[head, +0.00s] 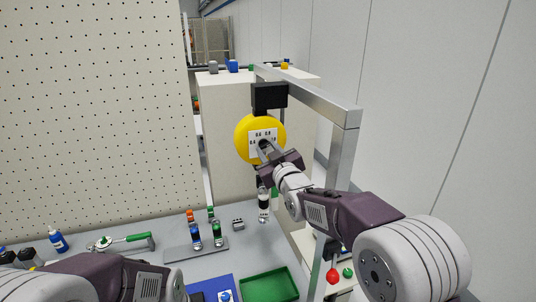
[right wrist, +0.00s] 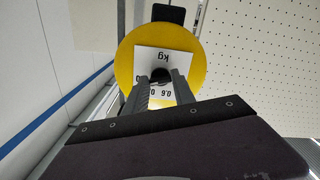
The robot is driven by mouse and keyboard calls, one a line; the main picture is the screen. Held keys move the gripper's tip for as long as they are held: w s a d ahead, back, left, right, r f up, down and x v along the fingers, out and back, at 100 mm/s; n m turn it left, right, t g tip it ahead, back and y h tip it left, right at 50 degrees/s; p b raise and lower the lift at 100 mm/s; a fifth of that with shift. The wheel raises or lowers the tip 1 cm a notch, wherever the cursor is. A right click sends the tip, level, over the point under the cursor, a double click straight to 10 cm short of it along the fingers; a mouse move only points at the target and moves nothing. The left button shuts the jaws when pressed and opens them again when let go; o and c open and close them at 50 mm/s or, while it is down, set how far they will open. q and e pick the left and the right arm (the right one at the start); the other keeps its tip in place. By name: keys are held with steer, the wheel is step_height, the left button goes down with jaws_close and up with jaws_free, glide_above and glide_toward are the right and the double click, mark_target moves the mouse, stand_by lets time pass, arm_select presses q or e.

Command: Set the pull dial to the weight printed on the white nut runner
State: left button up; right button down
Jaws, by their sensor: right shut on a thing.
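A yellow round balancer (head: 243,131) hangs from a black block on a metal frame. Its white dial plate (head: 262,135) carries small numbers such as 0.6 and 0.8. In the right wrist view the plate (right wrist: 176,59) is upside down and reads "kg". My right gripper (head: 265,149) is shut on the dark pull dial (right wrist: 160,75) at the plate's middle; the fingers hide part of the numbers. The white nut runner (head: 263,203) hangs upright below the balancer; its printed weight is too small to read. My left arm shows at the lower left, its gripper out of view.
On the grey bench are a stand (head: 184,252) with blue and green parts, a green tray (head: 268,286), a blue mat (head: 205,287) and a green-handled tool (head: 137,237). The metal frame's post (head: 341,160) stands close to my right arm. A pegboard (head: 90,110) is at the left.

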steer(key=n+b, duration=0.7)
steer(key=shift+d+f+b, duration=0.1)
steer(key=shift+f+b, duration=0.05)
steer(key=shift+b, duration=0.15)
steer(key=shift+n+b, duration=0.45)
steer(key=shift+n, duration=0.35)
steer(key=shift+r, duration=0.2)
steer(key=c, duration=1)
jaws_free()
steer(key=shift+w, duration=0.1)
steer(key=shift+c, duration=0.2)
steer(key=shift+w, duration=0.15)
